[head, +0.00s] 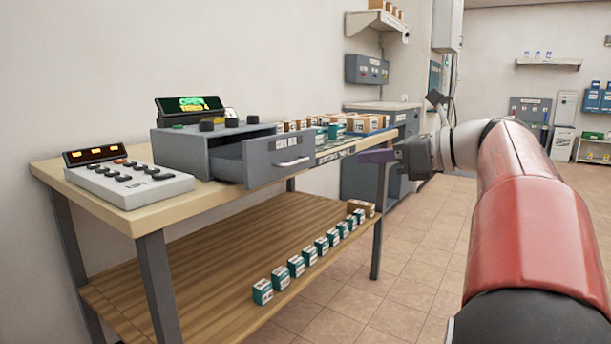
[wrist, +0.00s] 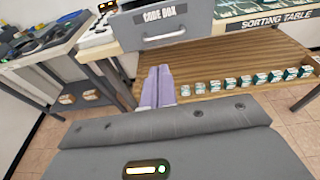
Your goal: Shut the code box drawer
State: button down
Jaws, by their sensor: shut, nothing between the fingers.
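The code box (head: 180,150) is a grey box on the wooden sorting table, with a green lit display on top. Its drawer (head: 279,158) is pulled out, and its front carries a label and a light handle (head: 292,162). In the wrist view the drawer front (wrist: 158,20) shows at the top with its handle (wrist: 172,37). My gripper (head: 365,157) is to the right of the drawer front, apart from the handle. In the wrist view its purple fingers (wrist: 158,88) are together, empty, and point toward the area below the handle.
A keypad console (head: 128,182) stands at the table's left end. Small boxes (head: 335,130) stand on the table behind the drawer, and several more (head: 296,265) line the lower shelf (head: 215,250). The tiled floor (head: 425,240) right of the table is clear.

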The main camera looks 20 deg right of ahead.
aim_at(297, 162)
jog(key=x, duration=0.4)
jog(key=b+x, duration=0.1)
jog(key=x, duration=0.4)
jog(key=b+x, duration=0.1)
jog(key=x, duration=0.4)
jog(key=shift+d+r, duration=0.1)
jog(key=shift+r, duration=0.2)
jog(key=shift+w, duration=0.1)
jog(key=w+a+p, duration=0.2)
jog(key=w, duration=0.1)
jog(key=w+a+p, duration=0.2)
jog(key=w+p, duration=0.1)
jog(key=w+a+p, duration=0.2)
jog(key=w, duration=0.1)
jog(key=shift+a+r+p, duration=0.15)
jog(key=shift+a+p, duration=0.25)
